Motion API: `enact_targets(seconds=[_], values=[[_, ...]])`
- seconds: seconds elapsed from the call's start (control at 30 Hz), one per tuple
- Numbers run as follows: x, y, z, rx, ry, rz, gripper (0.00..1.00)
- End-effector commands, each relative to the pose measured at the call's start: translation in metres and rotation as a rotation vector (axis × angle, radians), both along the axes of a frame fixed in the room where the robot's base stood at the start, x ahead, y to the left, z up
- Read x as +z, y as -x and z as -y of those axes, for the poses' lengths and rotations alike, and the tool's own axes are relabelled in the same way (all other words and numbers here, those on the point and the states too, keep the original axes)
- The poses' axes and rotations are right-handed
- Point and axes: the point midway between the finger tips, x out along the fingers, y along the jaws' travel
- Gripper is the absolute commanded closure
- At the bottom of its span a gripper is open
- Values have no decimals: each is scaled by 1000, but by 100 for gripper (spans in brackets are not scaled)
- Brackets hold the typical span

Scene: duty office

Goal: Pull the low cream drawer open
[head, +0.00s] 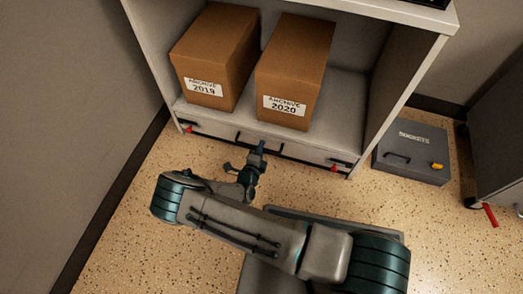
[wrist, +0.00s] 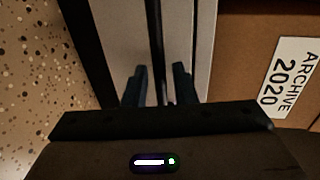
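The low cream drawer (head: 308,156) is the front panel at the foot of the shelf unit, below two archive boxes, and it looks shut. Its dark bar handle (head: 278,149) runs along the front; in the wrist view the handle (wrist: 156,40) is a dark vertical bar against the pale drawer front (wrist: 118,35). My gripper (head: 262,146) is at the drawer front, by the handle. In the wrist view its two fingers (wrist: 160,78) are apart, one on each side of the handle line, with gaps showing. Contact with the handle cannot be seen.
Archive boxes marked 2019 (head: 208,62) and 2020 (head: 290,75) stand on the shelf above the drawer. A grey case (head: 415,155) sits on the floor to the right. A dark cabinet (head: 500,130) is farther right. The speckled floor before the drawer is mostly clear.

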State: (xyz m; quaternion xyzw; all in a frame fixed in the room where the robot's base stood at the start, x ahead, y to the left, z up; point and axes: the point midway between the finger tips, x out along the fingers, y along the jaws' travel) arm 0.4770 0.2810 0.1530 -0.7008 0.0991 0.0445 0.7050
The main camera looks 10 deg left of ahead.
Motion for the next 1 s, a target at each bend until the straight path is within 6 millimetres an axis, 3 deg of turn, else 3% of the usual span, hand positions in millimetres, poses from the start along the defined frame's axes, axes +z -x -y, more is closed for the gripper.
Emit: enact_targets(seconds=[0.37,0.47,0.7,0.87,1.0], values=[[-1,-7,0,0,-1,0,75],[-1,-7,1,0,-1,0,98],[-1,-5,1,0,-1,0,100],[1,8,-1,0,0,-1,100],[2,37,-3,1,1,-3,100]])
